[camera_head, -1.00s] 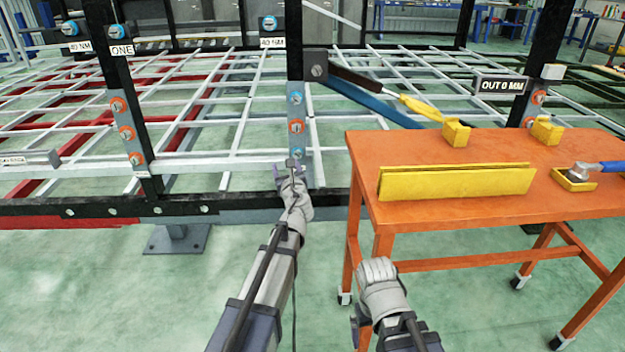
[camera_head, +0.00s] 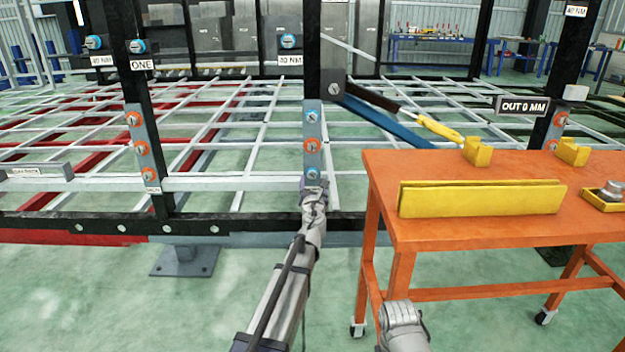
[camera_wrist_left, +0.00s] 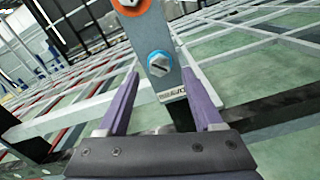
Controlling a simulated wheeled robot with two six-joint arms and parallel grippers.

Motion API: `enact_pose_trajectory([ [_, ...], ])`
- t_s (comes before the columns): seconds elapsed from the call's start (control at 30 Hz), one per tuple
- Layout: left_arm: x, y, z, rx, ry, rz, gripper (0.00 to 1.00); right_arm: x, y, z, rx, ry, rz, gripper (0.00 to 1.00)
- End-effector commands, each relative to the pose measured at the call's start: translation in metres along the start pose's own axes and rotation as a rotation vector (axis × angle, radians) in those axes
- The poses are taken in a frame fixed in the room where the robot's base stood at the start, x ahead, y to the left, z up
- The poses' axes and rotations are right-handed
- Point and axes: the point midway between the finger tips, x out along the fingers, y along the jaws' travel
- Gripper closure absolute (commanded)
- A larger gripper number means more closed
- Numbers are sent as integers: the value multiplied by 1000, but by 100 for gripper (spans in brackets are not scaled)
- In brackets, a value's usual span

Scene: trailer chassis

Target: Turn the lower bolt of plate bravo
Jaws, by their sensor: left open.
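A grey plate (camera_head: 312,140) on a black post carries a blue upper bolt (camera_head: 311,116), an orange-ringed middle bolt (camera_head: 311,146) and a blue lower bolt (camera_head: 312,174). Its small label is not clearly readable. My left gripper (camera_head: 314,188) is at the foot of this plate, just below the lower bolt. In the left wrist view, the purple fingers (camera_wrist_left: 160,75) are open and spread to either side of the plate's lower end. The slotted blue lower bolt (camera_wrist_left: 159,63) appears between their tips, apart from both. My right gripper's fingers are not visible.
An orange table (camera_head: 480,235) with a yellow rack (camera_head: 480,199) stands close on the right. Another plate (camera_head: 143,150) with orange bolts is on the left post. A black chassis rail (camera_head: 110,225) runs low across the front. A blue strut (camera_head: 385,122) slopes right.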

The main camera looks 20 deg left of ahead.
Motion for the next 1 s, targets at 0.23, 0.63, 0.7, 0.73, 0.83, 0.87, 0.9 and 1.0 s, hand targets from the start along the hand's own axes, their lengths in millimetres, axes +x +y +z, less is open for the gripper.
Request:
enact_pose_trajectory([
  [0.23,34,0,0,-1,0,0,32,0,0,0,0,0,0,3],
  [0.63,34,0,0,-1,0,0,47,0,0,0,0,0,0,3],
  [0.7,34,0,0,-1,0,0,55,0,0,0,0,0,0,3],
  [0.73,34,0,0,-1,0,0,58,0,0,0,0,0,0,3],
  [0.83,34,0,0,-1,0,0,70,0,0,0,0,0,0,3],
  [0.87,34,0,0,-1,0,0,73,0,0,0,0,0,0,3],
  [0.9,34,0,0,-1,0,0,78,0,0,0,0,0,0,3],
  [1.0,34,0,0,-1,0,0,89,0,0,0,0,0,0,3],
])
